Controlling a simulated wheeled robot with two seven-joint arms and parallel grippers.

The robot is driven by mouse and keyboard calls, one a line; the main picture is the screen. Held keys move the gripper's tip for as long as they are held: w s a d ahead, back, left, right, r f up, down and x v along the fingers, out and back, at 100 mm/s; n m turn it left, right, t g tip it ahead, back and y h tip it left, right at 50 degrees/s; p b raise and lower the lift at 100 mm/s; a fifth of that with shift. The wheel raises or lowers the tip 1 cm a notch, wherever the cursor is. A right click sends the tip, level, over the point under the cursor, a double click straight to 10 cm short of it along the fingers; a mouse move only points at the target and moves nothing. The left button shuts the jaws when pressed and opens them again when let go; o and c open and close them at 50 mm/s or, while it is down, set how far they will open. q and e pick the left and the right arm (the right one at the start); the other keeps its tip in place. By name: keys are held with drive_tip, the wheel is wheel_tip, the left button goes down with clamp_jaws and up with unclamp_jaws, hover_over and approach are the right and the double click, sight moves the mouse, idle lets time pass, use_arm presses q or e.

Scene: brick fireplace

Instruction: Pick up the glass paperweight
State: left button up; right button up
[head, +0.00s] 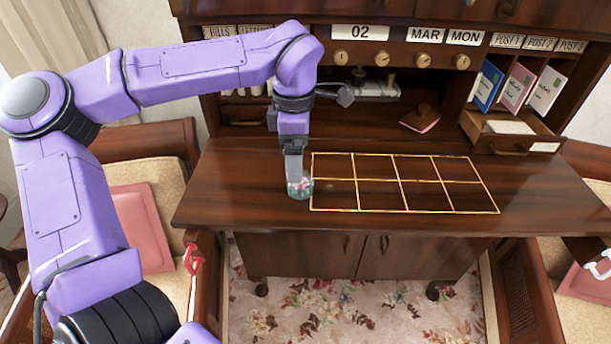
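The glass paperweight (300,189) is a small clear piece with pink and green inside. It sits on the desk top, at the left end of the gold-lined grid. My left gripper (295,173) points straight down at it, and its fingers reach the top of the paperweight and partly cover it. The fingers are seen edge-on, so I cannot tell whether they are closed on the glass or stand around it. The paperweight appears to rest on the desk.
The gold-lined grid (380,181) on the desk (250,190) is empty. Behind it are a small reddish-brown object (421,119), upright blue, pink and white booklets (517,88) and an open drawer (512,132). Chairs with pink cushions (143,222) stand at both sides.

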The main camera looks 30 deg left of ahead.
use_arm(q)
drive_tip(key=shift+s+d+f+p, duration=0.15)
drive_tip(key=shift+s+f+p, duration=0.15)
drive_tip(key=shift+s+f, duration=0.4)
drive_tip(key=f, duration=0.1)
drive_tip(key=w+f, duration=0.1)
drive_tip(key=f, duration=0.1)
drive_tip(key=w+f+p, duration=0.1)
drive_tip(key=f, duration=0.1)
drive_tip(key=shift+d, duration=0.4)
drive_tip(key=shift+s+a+f, duration=0.1)
drive_tip(key=shift+s+r, duration=0.2)
drive_tip(key=shift+s, duration=0.2)
drive_tip(key=shift+c, duration=0.2)
drive_tip(key=shift+w, duration=0.15)
drive_tip(key=c, duration=1.3)
use_arm(e)
drive_tip(key=shift+s+d+r, duration=0.1)
drive_tip(key=shift+s+r, duration=0.3)
drive_tip(key=shift+r, duration=0.45)
